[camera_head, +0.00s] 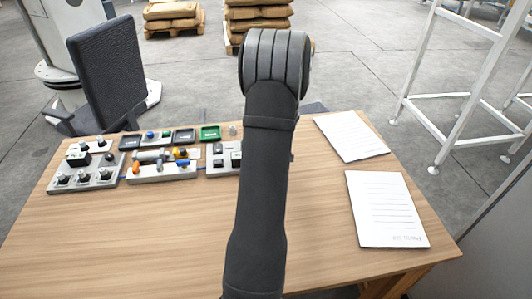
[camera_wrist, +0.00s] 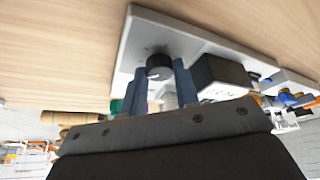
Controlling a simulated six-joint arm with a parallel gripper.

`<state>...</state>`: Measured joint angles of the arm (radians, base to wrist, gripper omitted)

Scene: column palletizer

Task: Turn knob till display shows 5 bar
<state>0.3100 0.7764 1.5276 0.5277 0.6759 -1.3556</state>
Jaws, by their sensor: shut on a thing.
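A black round knob (camera_wrist: 159,66) with a pale mark stands on a light grey panel (camera_wrist: 140,42) in the wrist view. My gripper (camera_wrist: 160,75) has one blue-grey finger on each side of the knob and is shut on it. In the head view my arm hides the gripper and the knob. A grey panel (camera_head: 214,171) shows partly beside my arm there, and no pressure reading is legible.
Left of my arm on the wooden table (camera_head: 160,235) are a panel with several knobs (camera_head: 86,179), a block with coloured valves (camera_head: 160,172), and a green-framed unit (camera_head: 210,133). Two paper sheets (camera_head: 387,208) (camera_head: 350,138) lie at right. The front left table is clear.

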